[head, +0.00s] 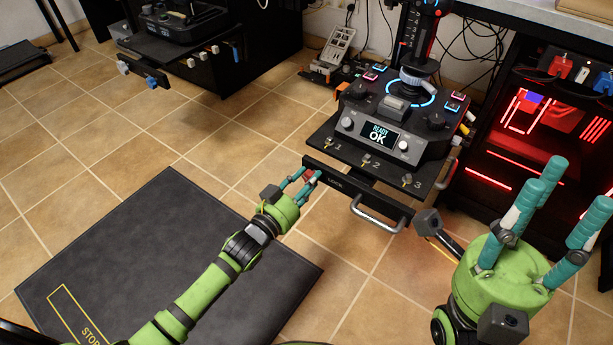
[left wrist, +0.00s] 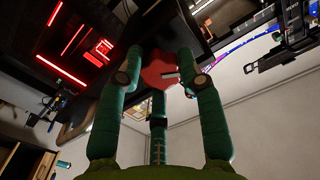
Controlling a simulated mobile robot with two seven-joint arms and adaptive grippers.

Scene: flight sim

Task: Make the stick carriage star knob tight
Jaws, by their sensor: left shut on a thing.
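The red star knob (head: 309,174) is at the left end of the black front bar of the stick carriage (head: 372,204) in the head view. In the left wrist view the knob (left wrist: 160,72) sits between the teal fingers, with a pale mark on its face. My left gripper (head: 305,181) is shut on the knob, and its fingers hide part of it. My right gripper (head: 540,205) is empty, with its fingers apart and pointing up, at the right of the head view. How tight the knob is cannot be told.
Above the bar is a console with a lit screen (head: 380,135) reading "READY OK" and a shelf marked 1, 2, 3. A metal handle (head: 376,214) sticks out from the bar. A red-lit cabinet (head: 510,160) stands right. A dark mat (head: 120,255) lies on the tiled floor.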

